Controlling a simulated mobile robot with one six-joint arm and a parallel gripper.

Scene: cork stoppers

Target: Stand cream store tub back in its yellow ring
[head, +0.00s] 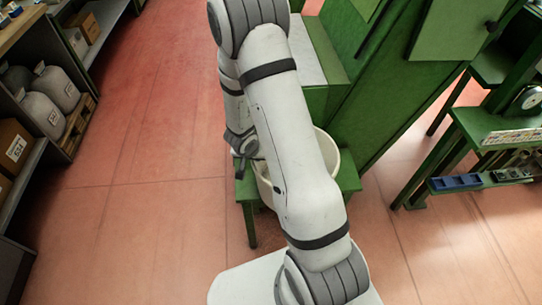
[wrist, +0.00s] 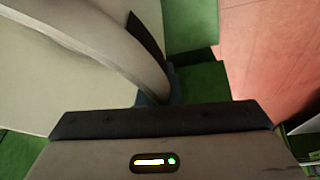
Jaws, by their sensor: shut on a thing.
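The cream store tub (head: 336,160) stands at the green stand in the middle of the head view, largely hidden behind my arm. Its pale curved wall and rim (wrist: 95,50) fill the upper left of the wrist view. My gripper (head: 243,150) is at the tub's left side, shut on the tub. In the wrist view the dark gripper body spans the bottom, close to the tub, and the grip itself is mostly hidden. I see no yellow ring in either view. Whether the tub rests on the stand or hangs just above it, I cannot tell.
The low green stand (head: 250,225) adjoins a tall green machine (head: 400,85). Grey shelving (head: 90,65) with sacks and boxes runs along the left. A green bench (head: 490,125) with a blue tray (head: 456,183) is at right. Red floor (head: 150,150) between shelving and stand is clear.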

